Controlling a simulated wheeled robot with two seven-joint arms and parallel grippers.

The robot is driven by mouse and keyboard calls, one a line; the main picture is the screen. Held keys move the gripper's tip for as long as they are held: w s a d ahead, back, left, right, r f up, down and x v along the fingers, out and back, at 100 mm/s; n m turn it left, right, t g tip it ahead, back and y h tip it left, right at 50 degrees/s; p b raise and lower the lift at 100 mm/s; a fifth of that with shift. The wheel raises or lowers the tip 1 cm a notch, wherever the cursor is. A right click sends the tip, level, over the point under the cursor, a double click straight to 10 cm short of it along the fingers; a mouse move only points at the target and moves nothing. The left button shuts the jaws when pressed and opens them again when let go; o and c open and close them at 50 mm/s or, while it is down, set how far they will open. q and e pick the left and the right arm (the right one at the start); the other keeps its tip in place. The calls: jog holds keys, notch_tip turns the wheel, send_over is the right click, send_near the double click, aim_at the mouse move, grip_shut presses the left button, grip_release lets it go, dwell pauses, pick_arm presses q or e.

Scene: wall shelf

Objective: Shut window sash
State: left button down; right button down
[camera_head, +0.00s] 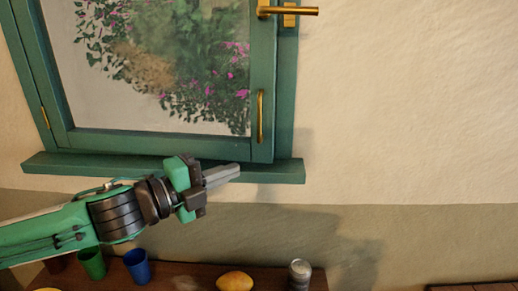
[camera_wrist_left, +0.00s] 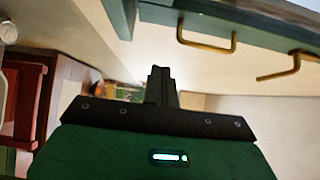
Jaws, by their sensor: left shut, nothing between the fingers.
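The green window sash (camera_head: 160,143) is at the upper left of the head view, with glass and pink flowers behind it. A vertical brass pull handle (camera_head: 260,116) is on its right side. A brass lever (camera_head: 290,11) points right, near level, at the upper right. My left gripper (camera_head: 236,169) is shut and empty, in front of the sill and below the pull handle, apart from it. In the left wrist view the gripper (camera_wrist_left: 160,72) points away, with the pull handle (camera_wrist_left: 207,43) to its upper right. I cannot tell how far the sash stands open. My right gripper is out of view.
A green sill (camera_head: 285,171) juts out under the window. Below, a brown tabletop (camera_head: 210,275) holds a green cup (camera_head: 92,263), a blue cup (camera_head: 137,266), a yellow fruit (camera_head: 235,282) and a can (camera_head: 299,274). The wall right of the window is bare.

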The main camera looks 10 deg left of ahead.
aim_at(259, 153)
pick_arm(q)
jog(key=w+d+p, duration=0.1)
jog(key=w, duration=0.2)
jog(key=w+d+p, duration=0.1)
jog(key=w, duration=0.2)
jog(key=w+d+p, duration=0.2)
jog(key=w, duration=0.1)
jog(key=shift+r, duration=0.1)
jog(key=shift+w, duration=0.3)
